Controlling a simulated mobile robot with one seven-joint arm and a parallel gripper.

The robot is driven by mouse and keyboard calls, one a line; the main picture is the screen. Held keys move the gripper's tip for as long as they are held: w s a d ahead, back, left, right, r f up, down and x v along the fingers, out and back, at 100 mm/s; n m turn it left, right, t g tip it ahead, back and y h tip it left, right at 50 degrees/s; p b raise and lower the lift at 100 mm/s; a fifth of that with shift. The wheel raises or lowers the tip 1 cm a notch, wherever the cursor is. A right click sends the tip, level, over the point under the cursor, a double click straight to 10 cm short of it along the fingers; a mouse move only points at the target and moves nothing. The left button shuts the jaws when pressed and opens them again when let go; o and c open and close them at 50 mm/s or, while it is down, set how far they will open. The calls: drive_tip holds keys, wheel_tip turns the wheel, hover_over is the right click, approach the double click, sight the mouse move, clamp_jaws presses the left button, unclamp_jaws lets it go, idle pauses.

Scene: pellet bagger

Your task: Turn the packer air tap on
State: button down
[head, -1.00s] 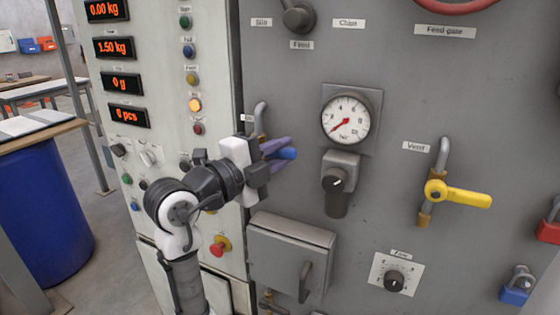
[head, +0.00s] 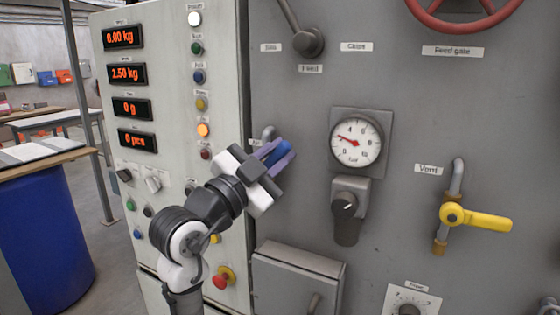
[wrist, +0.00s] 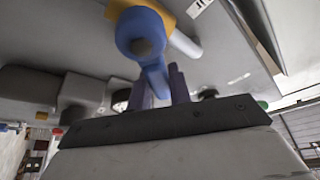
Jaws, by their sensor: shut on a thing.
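The air tap has a blue lever (head: 279,151) and stands on a grey pipe (head: 268,132) at the panel's left edge, beside a label partly hidden by my gripper. My gripper (head: 280,154) is shut on the blue lever, which slants up to the right in the head view. In the wrist view the lever's round hub (wrist: 141,33) shows against a brass body (wrist: 176,12), and its handle runs down between my fingers (wrist: 161,88). The pressure gauge (head: 356,143) has its red needle pointing up-left, off the low end.
A yellow vent lever (head: 480,219) points right on its pipe. A red emergency button (head: 222,279) is near my arm.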

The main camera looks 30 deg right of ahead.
drive_tip(key=shift+w+n, duration=0.1)
drive_tip(key=shift+n, duration=0.2)
drive_tip(key=shift+t, duration=0.3)
drive_tip(key=c, duration=1.3)
unclamp_jaws()
drive_tip(key=shift+a, duration=0.1)
drive_tip(key=shift+b+v, duration=2.25)
drive_tip(key=shift+v, duration=4.6)
